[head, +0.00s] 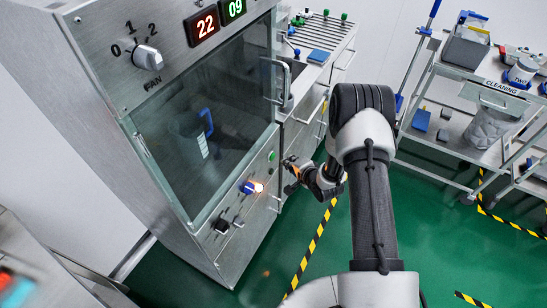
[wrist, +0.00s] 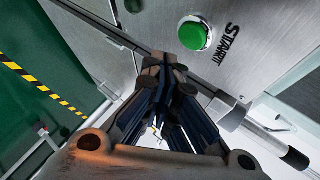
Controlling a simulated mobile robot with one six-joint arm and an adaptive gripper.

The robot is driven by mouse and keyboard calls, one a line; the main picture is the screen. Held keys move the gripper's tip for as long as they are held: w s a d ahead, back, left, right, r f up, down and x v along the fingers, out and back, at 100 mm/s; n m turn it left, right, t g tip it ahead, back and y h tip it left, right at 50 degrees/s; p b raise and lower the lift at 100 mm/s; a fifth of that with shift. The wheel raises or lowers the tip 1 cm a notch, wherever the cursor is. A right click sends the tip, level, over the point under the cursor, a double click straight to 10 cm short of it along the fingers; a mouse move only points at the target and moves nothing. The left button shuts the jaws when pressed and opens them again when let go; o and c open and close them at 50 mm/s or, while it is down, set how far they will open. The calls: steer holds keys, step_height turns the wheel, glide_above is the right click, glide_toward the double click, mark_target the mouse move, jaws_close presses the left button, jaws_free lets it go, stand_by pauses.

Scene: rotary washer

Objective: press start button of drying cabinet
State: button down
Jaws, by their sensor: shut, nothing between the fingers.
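The drying cabinet (head: 120,150) is a steel unit with a closed glass door. Its green start button (head: 272,156) sits on the panel below the door's lower right. In the wrist view the round green start button (wrist: 194,36) is close, beside the word START. My gripper (head: 290,168) is just right of the cabinet's front panel, near the button. In the wrist view my gripper (wrist: 165,64) is shut and empty, its fingertips just below and left of the button. I see no contact with the button.
A blue switch (head: 248,187) with a glowing orange light and a black knob (head: 222,226) are on the same panel. The door handle (head: 284,82) juts out above. A sink counter (head: 335,65) adjoins behind; a cleaning cart (head: 455,125) stands right.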

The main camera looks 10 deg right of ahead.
steer(key=shift+s+d, duration=0.5)
steer(key=shift+d, duration=0.15)
steer(key=shift+s+d, duration=0.45)
steer(key=shift+d, duration=0.2)
steer(key=s+d+r+n+g+h, duration=0.1)
steer(key=s+d+r+n+h, duration=0.15)
steer(key=r, duration=1.25)
steer(key=s+d+r+n+g+h, duration=0.15)
steer(key=s+r+n, duration=0.25)
steer(key=r, duration=1)
steer(key=s+a+r+n+g, duration=0.1)
steer(key=s+a+r+n, duration=0.1)
steer(key=s, duration=0.7)
steer(key=s+a+r+n+g, duration=0.1)
steer(key=s+r, duration=0.3)
steer(key=s, duration=0.6)
steer(key=s+a+r+n+g, duration=0.1)
steer(key=s+a+r+n, duration=0.2)
steer(key=s, duration=0.7)
steer(key=shift+r+g, duration=0.35)
steer(key=shift+r, duration=0.05)
